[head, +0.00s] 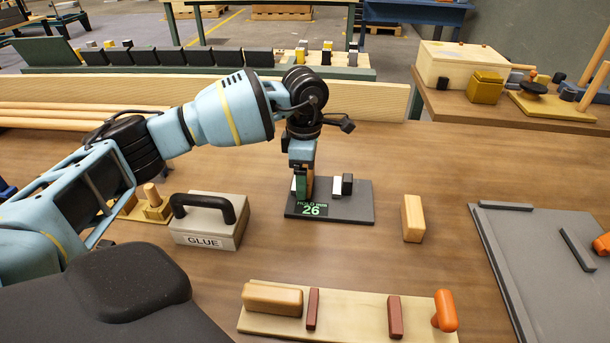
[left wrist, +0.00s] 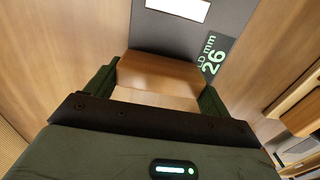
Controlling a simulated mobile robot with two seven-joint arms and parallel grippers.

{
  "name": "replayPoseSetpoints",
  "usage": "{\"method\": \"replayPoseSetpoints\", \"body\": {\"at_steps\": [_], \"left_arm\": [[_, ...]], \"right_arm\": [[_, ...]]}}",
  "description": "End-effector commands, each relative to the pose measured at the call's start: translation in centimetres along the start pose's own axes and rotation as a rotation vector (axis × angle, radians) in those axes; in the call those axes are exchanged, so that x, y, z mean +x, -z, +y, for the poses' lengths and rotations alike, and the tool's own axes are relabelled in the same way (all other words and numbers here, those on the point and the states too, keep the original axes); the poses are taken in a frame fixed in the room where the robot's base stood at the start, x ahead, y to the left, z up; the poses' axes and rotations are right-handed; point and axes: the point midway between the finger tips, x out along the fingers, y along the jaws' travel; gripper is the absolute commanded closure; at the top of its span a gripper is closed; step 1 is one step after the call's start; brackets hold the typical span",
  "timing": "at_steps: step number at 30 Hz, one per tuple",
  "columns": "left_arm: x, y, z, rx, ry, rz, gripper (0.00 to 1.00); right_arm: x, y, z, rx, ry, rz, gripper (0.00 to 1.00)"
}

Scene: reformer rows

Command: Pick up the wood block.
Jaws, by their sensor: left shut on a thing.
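My left gripper (head: 303,188) points down over the left end of a dark grey plate (head: 352,212) marked "HOLD mm 26". In the left wrist view the two green fingers of my left gripper (left wrist: 158,82) are shut on a brown wood block (left wrist: 162,70), one at each end. The grey plate (left wrist: 155,38) shows just beyond the block. In the head view my gripper hides this block; I cannot tell whether it touches the plate. Another light wood block (head: 412,218) stands apart on the table, right of the plate. My right gripper is not in view.
A white and black piece (head: 343,184) stands on the plate close right of my gripper. A wooden board (head: 350,310) with several pieces lies in front. A grey tray (head: 530,260) is at right.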

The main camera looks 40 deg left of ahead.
Motion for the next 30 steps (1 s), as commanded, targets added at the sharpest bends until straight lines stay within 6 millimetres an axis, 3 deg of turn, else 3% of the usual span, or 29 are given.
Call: {"method": "replayPoseSetpoints", "body": {"at_steps": [7, 21, 30], "left_arm": [[-3.0, -0.1, -0.2, 0.002, -0.001, -0.002, 0.46], [-3.7, -0.5, -10.3, 0.005, 0.0, 0.0, 0.46], [-4.2, -0.8, -14.9, 0.002, 0.0, -0.001, 0.46]], "right_arm": [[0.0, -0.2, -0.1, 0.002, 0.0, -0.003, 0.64], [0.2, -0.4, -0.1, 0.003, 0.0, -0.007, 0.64], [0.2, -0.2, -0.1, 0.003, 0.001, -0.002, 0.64]]}}
